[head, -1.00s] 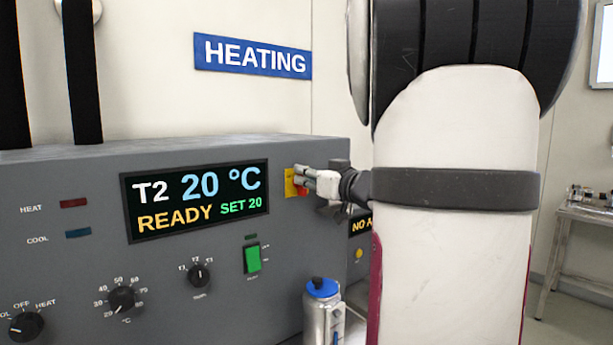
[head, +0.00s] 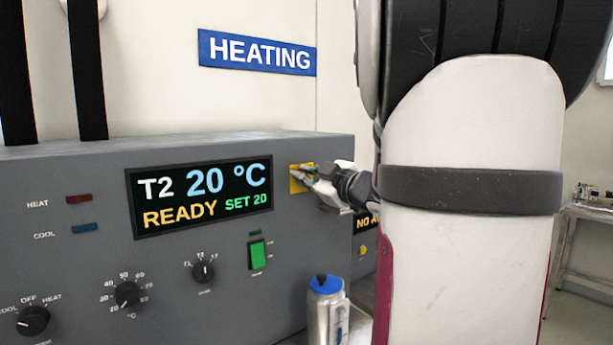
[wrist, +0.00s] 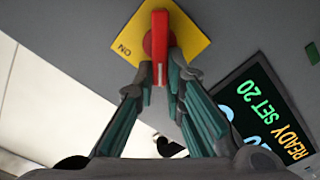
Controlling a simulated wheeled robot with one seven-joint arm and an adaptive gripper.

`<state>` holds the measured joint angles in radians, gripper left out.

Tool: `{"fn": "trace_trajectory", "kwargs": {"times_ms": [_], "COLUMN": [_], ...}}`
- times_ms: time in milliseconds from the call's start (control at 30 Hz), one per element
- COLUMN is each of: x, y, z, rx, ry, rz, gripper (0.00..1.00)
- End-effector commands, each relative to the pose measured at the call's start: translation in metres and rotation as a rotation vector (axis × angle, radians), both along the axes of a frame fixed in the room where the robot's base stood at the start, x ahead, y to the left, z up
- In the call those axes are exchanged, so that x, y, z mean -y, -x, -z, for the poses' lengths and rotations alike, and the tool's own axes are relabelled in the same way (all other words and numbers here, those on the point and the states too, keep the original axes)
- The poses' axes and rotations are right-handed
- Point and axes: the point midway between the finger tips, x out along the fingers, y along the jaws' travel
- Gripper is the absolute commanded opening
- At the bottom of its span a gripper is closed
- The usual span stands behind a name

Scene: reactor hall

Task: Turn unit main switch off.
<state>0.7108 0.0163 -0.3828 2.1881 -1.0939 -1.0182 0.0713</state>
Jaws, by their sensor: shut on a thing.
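The main switch is a red handle (wrist: 159,45) on a yellow plate (wrist: 190,40) marked ON. In the wrist view the handle, with a white line on it, points down the picture, and the ON lettering lies to its left. My gripper (wrist: 160,83) has one finger on each side of the handle's end and is shut on it. In the head view the yellow plate (head: 298,184) sits right of the display, and my gripper (head: 312,176) reaches it from the right, hiding most of the handle.
The grey unit carries a display (head: 200,197) reading T2 20 °C, READY, SET 20. Below it are a green rocker switch (head: 258,255) and black knobs (head: 204,271). A bottle with a blue cap (head: 325,284) stands in front, below my arm.

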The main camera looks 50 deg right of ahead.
Motion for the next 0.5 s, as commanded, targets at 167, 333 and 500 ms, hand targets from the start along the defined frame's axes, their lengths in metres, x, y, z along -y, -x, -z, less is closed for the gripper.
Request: {"fn": "trace_trajectory", "kwargs": {"times_ms": [167, 333, 500], "x": [-0.0028, -0.0050, -0.0063], "y": [-0.0016, -0.0025, -0.0030], "z": [0.0054, 0.0087, 0.0124], "rx": [-0.040, -0.077, -0.114], "ry": [0.161, 0.318, 0.470], "rz": [0.000, -0.001, 0.001], "gripper": [0.00, 0.00, 0.00]}}
